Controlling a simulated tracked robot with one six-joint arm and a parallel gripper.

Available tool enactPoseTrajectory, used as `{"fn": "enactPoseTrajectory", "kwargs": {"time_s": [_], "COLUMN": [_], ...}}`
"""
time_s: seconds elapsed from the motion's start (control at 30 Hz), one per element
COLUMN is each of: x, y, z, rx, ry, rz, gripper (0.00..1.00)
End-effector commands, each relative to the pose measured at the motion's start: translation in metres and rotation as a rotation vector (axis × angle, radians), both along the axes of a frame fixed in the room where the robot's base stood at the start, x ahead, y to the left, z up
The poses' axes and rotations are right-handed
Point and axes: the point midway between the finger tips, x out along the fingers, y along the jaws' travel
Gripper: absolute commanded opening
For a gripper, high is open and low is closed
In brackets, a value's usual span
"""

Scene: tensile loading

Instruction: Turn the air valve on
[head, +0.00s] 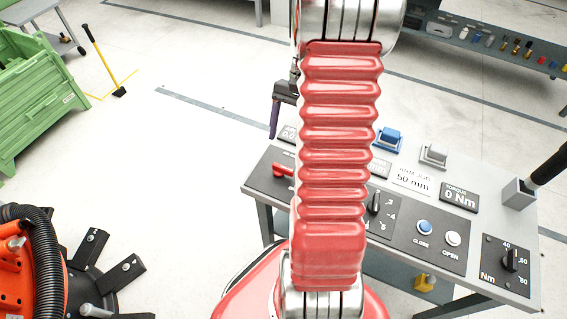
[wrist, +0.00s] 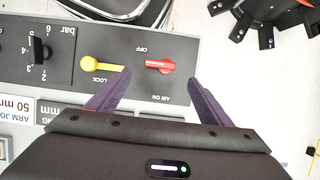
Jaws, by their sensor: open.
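The red air valve handle (wrist: 157,65) lies sideways on the dark panel between the upside-down OFF and AIR ON labels in the wrist view. It also shows left of my arm in the head view (head: 283,170). The yellow lock lever (wrist: 98,64) lies beside it, to its left in the wrist view. My gripper (wrist: 159,77) is open and empty. In the wrist view its purple fingers appear on either side of the red handle. In the head view my gripper (head: 275,118) appears above the console, partly hidden by my arm.
The console (head: 518,248) carries a bar dial (wrist: 39,48), blue CLOSE (head: 424,227) and white OPEN (head: 453,239) buttons, and a torque dial (head: 511,260). A green crate (head: 40,105) stands at the left. A black-and-orange machine (head: 60,265) is lower left. Open floor lies between.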

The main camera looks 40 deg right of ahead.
Motion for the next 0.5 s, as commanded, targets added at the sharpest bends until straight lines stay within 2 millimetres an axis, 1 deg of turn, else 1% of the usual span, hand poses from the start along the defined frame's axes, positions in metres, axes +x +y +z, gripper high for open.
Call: {"fn": "enactPoseTrajectory", "kwargs": {"time_s": [0.03, 0.1, 0.5], "x": [-0.002, -0.003, -0.011], "y": [0.004, 0.008, 0.03], "z": [-0.008, -0.018, -0.073], "rx": [0.002, 0.002, 0.002], "ry": [0.003, 0.002, 0.003], "rz": [0.001, 0.002, 0.001], "gripper": [0.73, 0.73, 0.73]}}
